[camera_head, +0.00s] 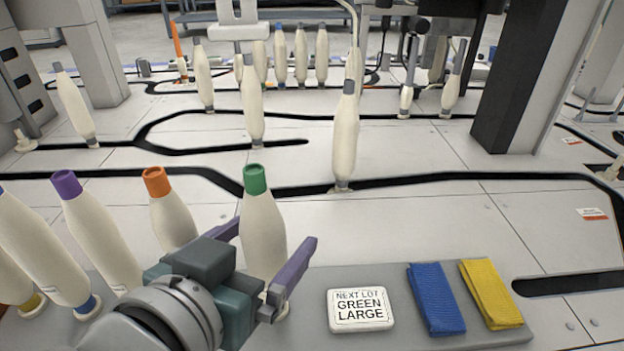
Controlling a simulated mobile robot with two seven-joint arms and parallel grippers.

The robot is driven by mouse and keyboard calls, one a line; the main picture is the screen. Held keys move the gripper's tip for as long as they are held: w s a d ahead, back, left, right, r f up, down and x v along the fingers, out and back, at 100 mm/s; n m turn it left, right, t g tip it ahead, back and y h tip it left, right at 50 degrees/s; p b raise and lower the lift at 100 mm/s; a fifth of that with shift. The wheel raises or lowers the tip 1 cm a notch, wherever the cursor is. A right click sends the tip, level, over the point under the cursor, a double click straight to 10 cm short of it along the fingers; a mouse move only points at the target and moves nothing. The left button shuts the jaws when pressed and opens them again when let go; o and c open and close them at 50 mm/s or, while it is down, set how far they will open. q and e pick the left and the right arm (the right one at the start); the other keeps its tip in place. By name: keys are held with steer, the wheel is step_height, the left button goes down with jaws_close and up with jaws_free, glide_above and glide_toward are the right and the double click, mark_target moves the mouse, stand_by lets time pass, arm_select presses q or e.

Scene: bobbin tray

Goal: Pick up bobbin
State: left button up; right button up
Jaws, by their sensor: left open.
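A cream bobbin with a green top (263,215) stands at the front of the row in the head view. My left gripper (266,240) comes in from the lower left, with its two purple-grey fingers spread open on either side of the green-topped bobbin's body. I cannot tell whether a finger touches it. My gripper partly hides its lower body. Beside it, a bobbin with an orange top (170,212) and one with a purple top (95,230) stand to the left. A blue-topped bobbin (40,250) is cut by the left edge. My right gripper is not in view.
A grey tray (400,335) carries a "NEXT LOT GREEN LARGE" card (360,310), a blue cloth (436,300) and a yellow cloth (490,295). A grey-topped bobbin (345,135) stands on the slotted table (420,220) behind, with several others farther back. A dark post (520,80) stands right.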

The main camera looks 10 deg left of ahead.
arm_select(q)
steer(key=x, duration=0.1)
steer(key=b+x, duration=0.1)
steer(key=x, duration=0.1)
steer(key=shift+s+a+f+b, duration=0.1)
steer(key=shift+a+f+b, duration=0.05)
steer(key=shift+a+b, duration=0.15)
steer(key=shift+w+d, duration=0.15)
steer(key=shift+w, duration=0.3)
steer(key=shift+s, duration=0.15)
steer(key=shift+c, duration=0.9)
jaws_close()
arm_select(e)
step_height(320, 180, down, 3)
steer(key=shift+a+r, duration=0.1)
